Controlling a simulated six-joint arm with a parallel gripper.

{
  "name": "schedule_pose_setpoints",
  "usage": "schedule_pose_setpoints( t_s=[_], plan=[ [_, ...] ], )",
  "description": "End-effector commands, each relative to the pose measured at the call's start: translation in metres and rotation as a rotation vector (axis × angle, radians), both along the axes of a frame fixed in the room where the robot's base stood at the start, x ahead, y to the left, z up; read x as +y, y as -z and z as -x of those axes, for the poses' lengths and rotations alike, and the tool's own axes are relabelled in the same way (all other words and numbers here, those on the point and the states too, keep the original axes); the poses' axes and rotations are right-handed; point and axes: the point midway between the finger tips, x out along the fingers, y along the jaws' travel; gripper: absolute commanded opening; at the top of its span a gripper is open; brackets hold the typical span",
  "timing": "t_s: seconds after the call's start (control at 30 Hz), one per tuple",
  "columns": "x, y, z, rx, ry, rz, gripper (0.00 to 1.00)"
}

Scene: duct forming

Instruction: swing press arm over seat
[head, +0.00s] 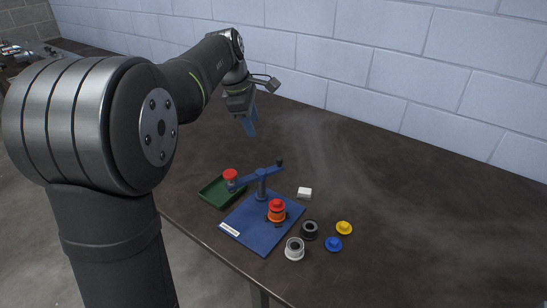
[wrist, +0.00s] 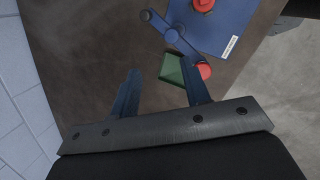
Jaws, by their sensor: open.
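The blue press arm (head: 258,177) sits on a post on the blue base plate (head: 258,238). Its red press head (head: 231,174) points left, beside the green tray and away from the seat; its black knob (head: 279,162) is at the right end. The seat holds an orange ring with a red piece on top (head: 277,209). My gripper (head: 252,132) is open and empty, above and behind the fixture, apart from it. In the wrist view the press arm (wrist: 162,25) shows beyond the open fingers (wrist: 162,66). One finger partly hides the red press head (wrist: 205,71).
A green tray (head: 211,197) lies left of the post. A white block (head: 305,193) lies to the right. A black ring (head: 310,229), a pale ring (head: 294,249), a blue piece (head: 333,244) and a yellow piece (head: 344,228) stand right of the plate. The table's right side is clear.

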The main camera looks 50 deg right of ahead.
Motion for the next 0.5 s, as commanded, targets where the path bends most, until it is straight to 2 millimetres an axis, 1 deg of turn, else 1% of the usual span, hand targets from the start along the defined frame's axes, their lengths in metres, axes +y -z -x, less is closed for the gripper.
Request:
schedule_pose_setpoints(
  t_s=[0.03,0.1,0.2,0.37,0.5],
  plan=[
    [-0.01,0.001,-0.008,0.058,-0.052,-0.01,0.43],
    [-0.021,-0.001,-0.013,0.137,-0.118,-0.022,0.43],
    [-0.031,-0.002,-0.018,0.22,-0.185,-0.041,0.43],
    [-0.039,-0.003,-0.021,0.281,-0.23,-0.057,0.43],
    [-0.042,0.007,-0.018,0.288,-0.234,-0.06,0.43]
  ],
)
